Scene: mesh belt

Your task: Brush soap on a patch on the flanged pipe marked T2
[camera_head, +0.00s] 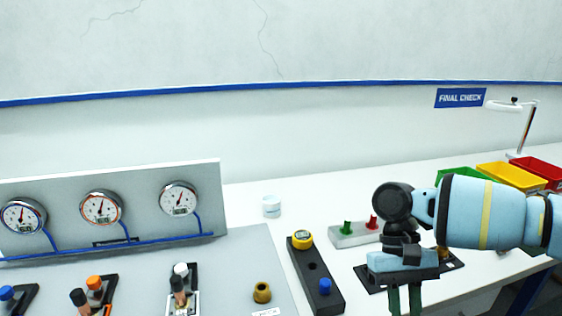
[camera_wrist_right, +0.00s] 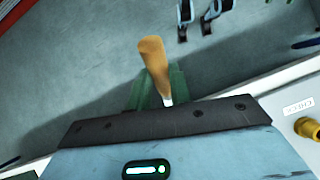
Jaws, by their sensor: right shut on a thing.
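My right gripper (camera_head: 405,298) hangs over the front of the bench in the head view, its green fingers cut off by the bottom edge. In the right wrist view my right gripper (camera_wrist_right: 158,88) is shut on a brush, whose tan wooden handle (camera_wrist_right: 153,62) stands up between the green fingers. The brush's bristles are hidden. No T2 mark is readable and I cannot pick out the flanged pipe. My left gripper is not in view.
A gauge panel (camera_head: 120,178) stands at left, with several clamp-like fittings before it. A brass fitting (camera_head: 262,292) sits on the grey board. A dark block with yellow and blue knobs (camera_head: 315,275) is left of my gripper. Coloured bins (camera_head: 510,176) stand at back right.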

